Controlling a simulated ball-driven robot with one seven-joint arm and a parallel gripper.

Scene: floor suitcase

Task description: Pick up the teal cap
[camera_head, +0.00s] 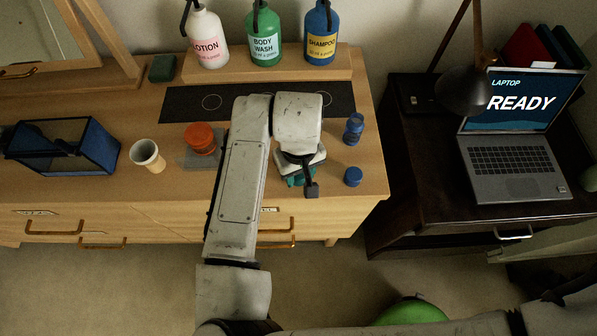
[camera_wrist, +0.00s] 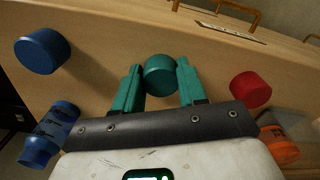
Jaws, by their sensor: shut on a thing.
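The teal cap (camera_wrist: 160,75) is a short round cylinder. In the wrist view it sits between the teal fingertips of my gripper (camera_wrist: 159,68), with a finger on each side. My gripper (camera_head: 298,179) is shut on it, over the front right part of the wooden dresser top. In the head view the cap cannot be told apart from the teal fingers under my wrist. I cannot tell whether it is clear of the wood.
A blue cap (camera_wrist: 42,50) and blue bottle (camera_wrist: 48,135) lie left of my gripper in the wrist view, a red cap (camera_wrist: 250,88) and orange bottle (camera_wrist: 282,142) right. In the head view, a cream cup (camera_head: 148,156) and orange container (camera_head: 200,138) stand left of my arm.

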